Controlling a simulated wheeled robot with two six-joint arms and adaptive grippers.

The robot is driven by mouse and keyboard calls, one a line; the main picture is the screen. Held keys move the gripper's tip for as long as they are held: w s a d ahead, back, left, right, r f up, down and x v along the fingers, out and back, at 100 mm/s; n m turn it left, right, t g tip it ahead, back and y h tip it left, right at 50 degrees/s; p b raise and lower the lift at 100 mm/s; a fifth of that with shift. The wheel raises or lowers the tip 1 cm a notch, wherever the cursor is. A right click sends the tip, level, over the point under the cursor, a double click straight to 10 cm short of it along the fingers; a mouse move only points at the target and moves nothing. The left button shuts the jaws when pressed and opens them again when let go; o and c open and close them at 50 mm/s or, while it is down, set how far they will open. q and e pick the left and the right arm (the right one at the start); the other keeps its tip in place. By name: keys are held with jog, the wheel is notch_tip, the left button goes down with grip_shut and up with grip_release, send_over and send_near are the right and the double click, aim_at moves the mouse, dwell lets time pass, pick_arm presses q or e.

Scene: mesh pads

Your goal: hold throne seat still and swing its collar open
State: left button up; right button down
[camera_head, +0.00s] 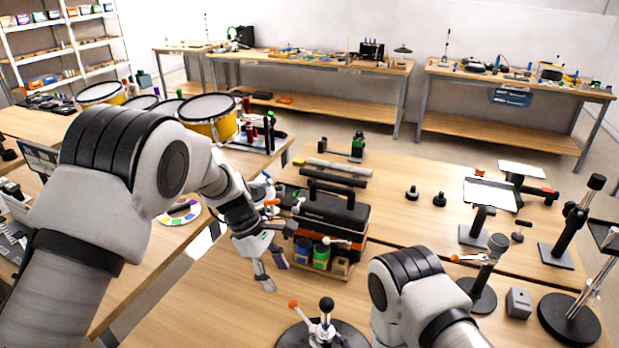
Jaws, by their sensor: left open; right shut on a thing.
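A dark round disc (284,339), which looks like the throne seat, lies at the bottom edge and is partly cut off. A pale metal collar (322,329) stands up from its middle, with a black knob and an orange-tipped lever (297,310). Whether the collar is open or closed is too small to tell. My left gripper (271,270) points down above the table, its fingers apart and empty, up and left of the disc. My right arm comes in from the bottom right, beside the disc. Its gripper is out of sight, so its hold does not show.
A black toolbox (335,212) stands behind the disc, with coloured jars (321,256) in front of it. Several stands with round or square bases (478,295) and a small grey block (518,303) occupy the right. Drums (208,110) stand at the left. Bare tabletop (230,305) lies left of the disc.

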jog(key=shift+s+f, duration=0.15)
jog(key=shift+f, duration=0.1)
jog(key=c, duration=0.9)
grip_release()
jog(key=shift+c, duration=0.2)
jog(key=shift+o, duration=1.1)
pick_arm(q)
jog(key=v, duration=0.3)
jog(key=shift+w+a, duration=0.15)
jog(key=shift+w, duration=0.05)
pick_arm(e)
jog(key=shift+w, duration=0.3)
